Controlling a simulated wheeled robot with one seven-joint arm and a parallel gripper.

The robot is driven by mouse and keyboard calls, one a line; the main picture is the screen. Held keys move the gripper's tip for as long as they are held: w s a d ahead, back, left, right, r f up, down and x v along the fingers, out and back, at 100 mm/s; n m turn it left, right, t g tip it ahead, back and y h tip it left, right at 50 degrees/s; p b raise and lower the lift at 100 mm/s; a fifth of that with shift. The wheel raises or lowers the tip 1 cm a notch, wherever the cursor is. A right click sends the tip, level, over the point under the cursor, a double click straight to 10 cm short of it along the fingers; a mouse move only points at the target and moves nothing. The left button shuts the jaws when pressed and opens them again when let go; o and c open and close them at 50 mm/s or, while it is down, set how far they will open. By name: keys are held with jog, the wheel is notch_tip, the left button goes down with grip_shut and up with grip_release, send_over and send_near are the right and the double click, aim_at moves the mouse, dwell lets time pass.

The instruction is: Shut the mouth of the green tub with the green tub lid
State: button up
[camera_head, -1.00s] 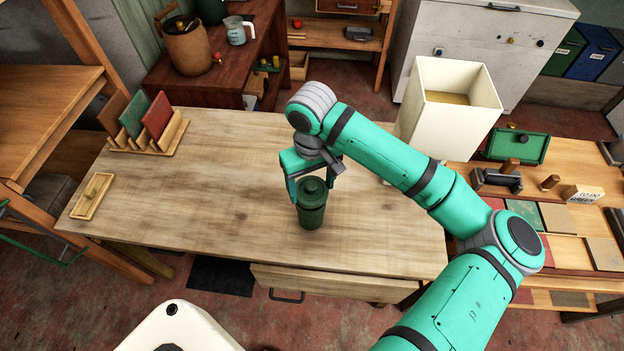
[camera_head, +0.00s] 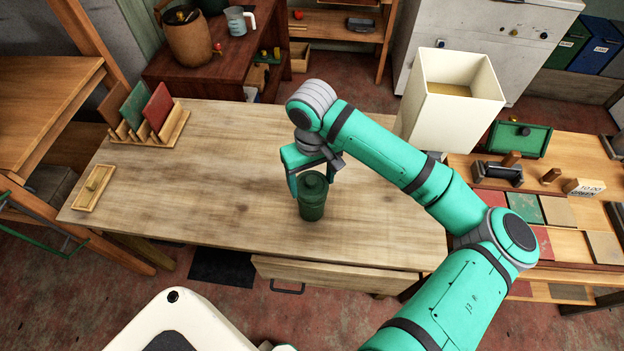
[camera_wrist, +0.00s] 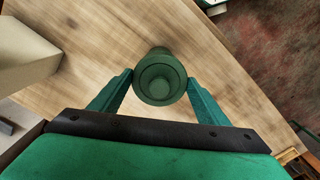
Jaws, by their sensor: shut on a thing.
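The green tub (camera_head: 312,208) stands upright on the wooden table in the head view, near the table's front edge. The green tub lid (camera_head: 313,180), round with a raised knob, is over the tub's mouth. It also shows from above in the wrist view (camera_wrist: 160,82), with the tub's side (camera_wrist: 158,52) partly visible behind it. My gripper (camera_head: 311,180) points down from above, its two fingers on opposite sides of the lid and shut on it. In the wrist view my gripper (camera_wrist: 160,84) hides little of the lid. I cannot tell whether the lid is fully seated.
A rack of coloured panels (camera_head: 145,125) and a small wooden tray (camera_head: 94,188) are on the table's left. A tall white bin (camera_head: 450,105) stands behind right. A second bench (camera_head: 560,215) with blocks is at right. Table space left of the tub is clear.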

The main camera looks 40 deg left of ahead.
jog(key=shift+f, duration=1)
jog(key=shift+c, duration=0.2)
jog(key=o, duration=1.3)
jog(key=shift+c, duration=0.2)
notch_tip(320, 180, up, 15)
jog(key=shift+f, duration=0.15)
jog(key=shift+w, duration=0.15)
